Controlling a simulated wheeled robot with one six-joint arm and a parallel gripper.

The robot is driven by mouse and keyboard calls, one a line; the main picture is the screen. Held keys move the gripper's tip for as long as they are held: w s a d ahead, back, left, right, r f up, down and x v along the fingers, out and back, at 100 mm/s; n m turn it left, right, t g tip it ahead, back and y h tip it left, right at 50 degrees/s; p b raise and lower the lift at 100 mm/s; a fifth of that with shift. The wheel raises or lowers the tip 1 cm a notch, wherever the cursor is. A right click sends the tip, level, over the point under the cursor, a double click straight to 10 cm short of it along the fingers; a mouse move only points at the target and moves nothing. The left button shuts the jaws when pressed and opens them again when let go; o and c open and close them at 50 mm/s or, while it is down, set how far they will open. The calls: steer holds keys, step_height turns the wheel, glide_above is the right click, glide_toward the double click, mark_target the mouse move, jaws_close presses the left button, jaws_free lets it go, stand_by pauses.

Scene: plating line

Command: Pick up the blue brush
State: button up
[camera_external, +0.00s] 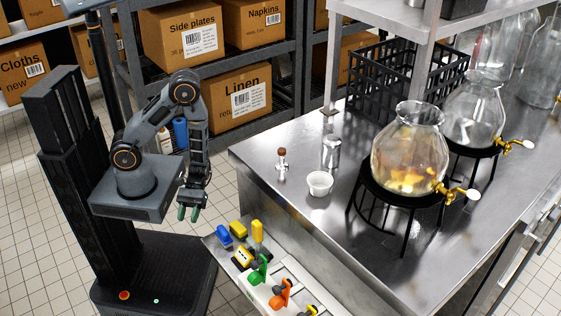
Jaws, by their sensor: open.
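A blue item (238,230), which looks like the blue brush, lies at the far left end of the open drawer (215,243) below the steel counter. It is small in the picture, and I cannot make out bristles. My gripper (188,213) points down with green fingertips, apart and empty. It hangs to the left of the drawer and a little above the blue item in the picture, not touching it.
The counter (262,158) holds a white cup (320,184) and a glass dispenser (408,155).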

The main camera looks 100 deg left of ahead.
mark_target(221, 227)
steer(key=w+a+n+t+y, duration=0.1)
steer(key=w+n+t, duration=0.1)
steer(key=n+t, duration=0.1)
steer(key=w+a+n+t+y, duration=0.1)
steer(key=w+n+t, duration=0.2)
steer(key=w+a+f+n+t+y+p, duration=0.1)
steer(key=w+n+t, duration=0.1)
steer(key=n+t, duration=0.1)
steer(key=shift+w+a, duration=0.1)
steer(key=shift+w, duration=0.45)
steer(key=shift+t, duration=0.3)
steer(key=shift+p+x, duration=0.35)
steer(key=shift+x, duration=3.2)
steer(key=c, duration=0.7)
